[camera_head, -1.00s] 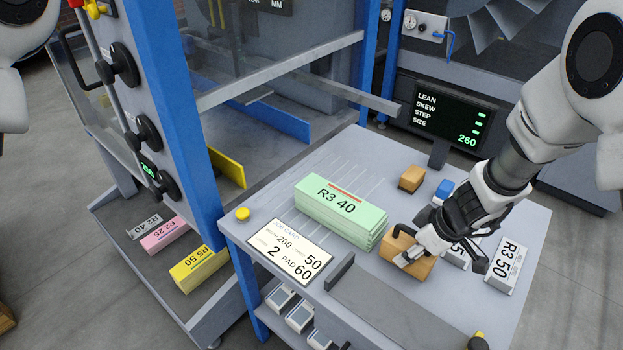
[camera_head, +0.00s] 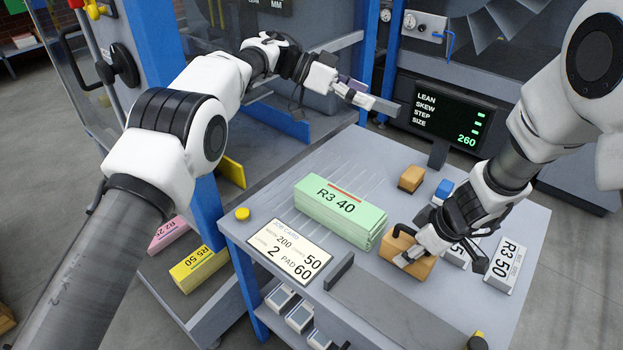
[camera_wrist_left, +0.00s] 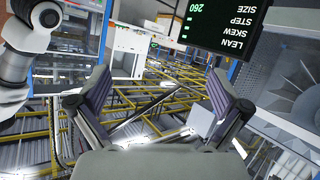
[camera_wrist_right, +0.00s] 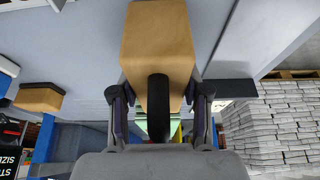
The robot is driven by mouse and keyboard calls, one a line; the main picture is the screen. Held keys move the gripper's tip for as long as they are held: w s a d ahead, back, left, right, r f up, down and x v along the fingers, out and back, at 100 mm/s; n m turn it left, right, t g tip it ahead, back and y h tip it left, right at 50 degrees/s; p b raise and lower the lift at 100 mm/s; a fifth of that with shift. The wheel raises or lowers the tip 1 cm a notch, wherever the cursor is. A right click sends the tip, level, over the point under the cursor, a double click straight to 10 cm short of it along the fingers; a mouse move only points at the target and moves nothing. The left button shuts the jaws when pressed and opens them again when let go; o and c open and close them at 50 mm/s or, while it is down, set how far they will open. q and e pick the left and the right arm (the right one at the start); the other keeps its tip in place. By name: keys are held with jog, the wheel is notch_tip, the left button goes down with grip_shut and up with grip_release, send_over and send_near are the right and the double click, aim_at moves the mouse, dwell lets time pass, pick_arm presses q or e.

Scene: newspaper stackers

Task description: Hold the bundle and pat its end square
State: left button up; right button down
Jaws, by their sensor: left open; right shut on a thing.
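The bundle (camera_head: 340,208) is a pale green stack labelled R3 40, lying on the grey table. Its layers look slightly uneven at the near right end. My right gripper (camera_head: 404,248) is shut on the dark handle of a wooden block (camera_head: 416,267) beside that end. In the right wrist view the block (camera_wrist_right: 160,40) sits between the fingers, with green just showing behind the handle. I cannot tell whether block and bundle touch. My left gripper (camera_head: 358,92) is open and empty, above and behind the bundle. Its spread fingers show in the left wrist view (camera_wrist_left: 157,100).
A job card (camera_head: 290,250) lies left of the bundle. A smaller wooden block (camera_head: 411,179) and a blue item (camera_head: 444,189) stand behind. White R3 50 stacks (camera_head: 507,265) lie at the right. A screen (camera_head: 448,113) reading 260 stands at the back.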

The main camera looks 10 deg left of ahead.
pick_arm(q)
jog(key=s+a+f+m+g+y, duration=0.1)
jog(key=a+f+m, duration=0.15)
jog(key=f, duration=0.35)
jog(key=s+a+f+m+g, duration=0.1)
jog(key=s+a+f, duration=0.15)
jog(key=f, duration=0.25)
jog(key=m+g, duration=0.3)
send_near(334, 198)
jog(key=d, duration=0.2)
jog(key=s+d, duration=0.1)
jog(key=shift+d+f+y, duration=0.2)
jog(key=shift+f+y, duration=0.1)
jog(key=shift+y, duration=0.1)
jog(key=shift+s+d+f+m, duration=0.1)
jog(key=shift+s+f+m, duration=0.15)
jog(key=shift+s+f, duration=0.05)
jog(key=x, duration=0.7)
jog(key=shift+w, duration=0.15)
jog(key=c, duration=1.8)
pick_arm(e)
jog(key=shift+w+a, duration=0.25)
jog(key=shift+a, duration=0.25)
jog(key=shift+w+a, duration=0.25)
jog(key=shift+a, duration=0.2)
pick_arm(q)
jog(key=shift+d, duration=0.1)
pick_arm(e)
jog(key=shift+a, duration=0.1)
